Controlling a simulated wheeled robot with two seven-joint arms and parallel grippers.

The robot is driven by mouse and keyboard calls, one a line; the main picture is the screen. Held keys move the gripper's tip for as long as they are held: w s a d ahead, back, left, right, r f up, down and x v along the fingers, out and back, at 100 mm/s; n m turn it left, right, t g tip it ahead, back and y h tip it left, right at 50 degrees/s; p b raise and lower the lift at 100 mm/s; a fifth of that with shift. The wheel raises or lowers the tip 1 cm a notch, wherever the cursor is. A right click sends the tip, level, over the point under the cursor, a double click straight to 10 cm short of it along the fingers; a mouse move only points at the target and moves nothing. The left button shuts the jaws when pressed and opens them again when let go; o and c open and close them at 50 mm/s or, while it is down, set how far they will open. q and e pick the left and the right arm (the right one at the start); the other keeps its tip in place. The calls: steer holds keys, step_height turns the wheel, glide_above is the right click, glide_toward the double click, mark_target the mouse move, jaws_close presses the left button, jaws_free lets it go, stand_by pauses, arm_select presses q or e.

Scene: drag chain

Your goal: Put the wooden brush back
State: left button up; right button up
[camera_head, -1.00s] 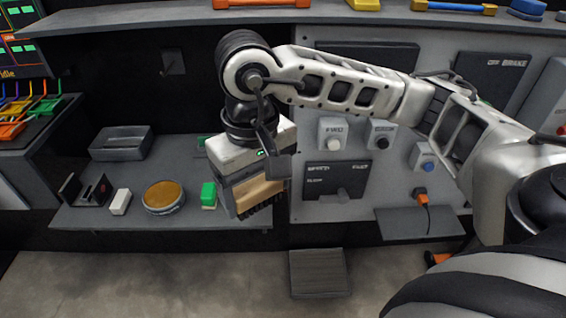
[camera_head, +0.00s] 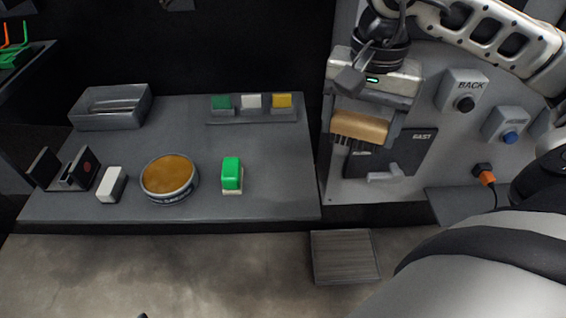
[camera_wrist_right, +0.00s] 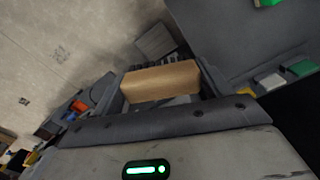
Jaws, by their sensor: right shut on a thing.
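The wooden brush (camera_head: 361,126) has a tan block and dark bristles that point down in the head view. My right gripper (camera_head: 365,112) is shut on it and holds it in the air, in front of the grey control panel and right of the shelf table. In the right wrist view, the brush block (camera_wrist_right: 160,80) lies between the two fingers (camera_wrist_right: 162,92), with the bristles beyond it. My left gripper is not in view.
A grey table (camera_head: 270,165) holds an empty-looking grey tray (camera_head: 110,108), a round tin (camera_head: 169,177), a green block (camera_head: 232,175), a white block (camera_head: 111,184) and a dark holder (camera_head: 75,172). A small rack (camera_head: 251,116) carries coloured blocks. A slatted plate (camera_head: 344,257) lies below.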

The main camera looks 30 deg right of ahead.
steer(key=w+a+f, duration=0.3)
steer(key=f, duration=0.1)
steer(key=w+a+f+p, duration=0.1)
steer(key=w+a+f, duration=0.2)
steer(key=w+a, duration=0.1)
steer(key=shift+a+f, duration=0.25)
steer(key=shift+f, duration=0.15)
steer(key=f, duration=0.2)
steer(key=f+p, duration=0.1)
steer(key=shift+w+a+f, duration=0.2)
steer(key=shift+a+f, duration=0.05)
steer(key=shift+f, duration=0.15)
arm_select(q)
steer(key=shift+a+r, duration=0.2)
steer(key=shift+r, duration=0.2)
arm_select(e)
steer(key=shift+f, duration=0.2)
steer(key=o, duration=1)
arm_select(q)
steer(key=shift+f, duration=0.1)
arm_select(e)
steer(key=shift+r, duration=0.1)
